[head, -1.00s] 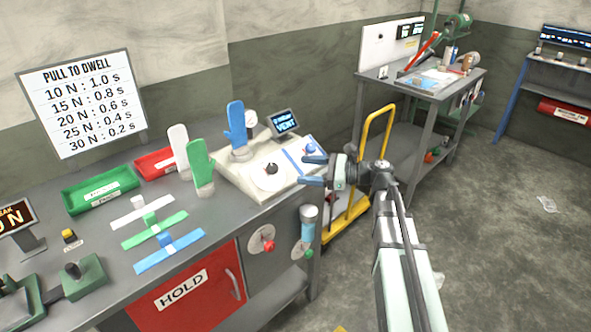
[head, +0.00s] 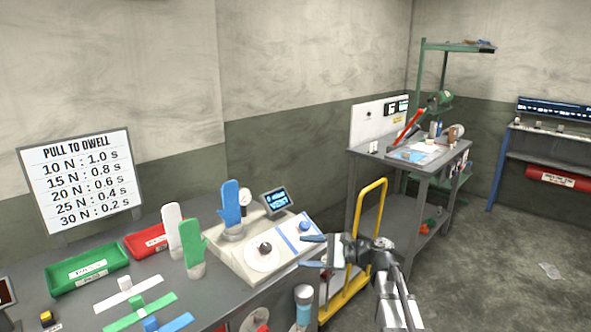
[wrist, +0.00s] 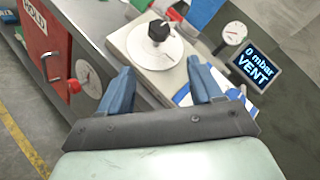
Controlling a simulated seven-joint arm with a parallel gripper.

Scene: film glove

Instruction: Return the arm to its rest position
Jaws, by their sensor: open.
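My gripper (head: 312,252) is open and empty, with its blue fingers pointing left, near the right end of the white console (head: 232,262). In the wrist view, my gripper's two blue fingers (wrist: 160,92) are spread apart, with the console's dial plate (wrist: 158,52) and black knob beyond them. The arm extends down to the lower right in the head view. The blue glove (head: 230,205) stands upright on the console. The green glove (head: 191,245) and white glove (head: 172,230) stand upright on the bench left of it. The console display (wrist: 256,65) reads 0 mbar VENT.
The grey bench holds a green tray (head: 88,270), a red tray (head: 146,241) and coloured cross-shaped pieces in front. A sign (head: 80,180) stands behind. A yellow cart (head: 370,235) and a grey table (head: 420,165) stand to the right. Open floor lies at the far right.

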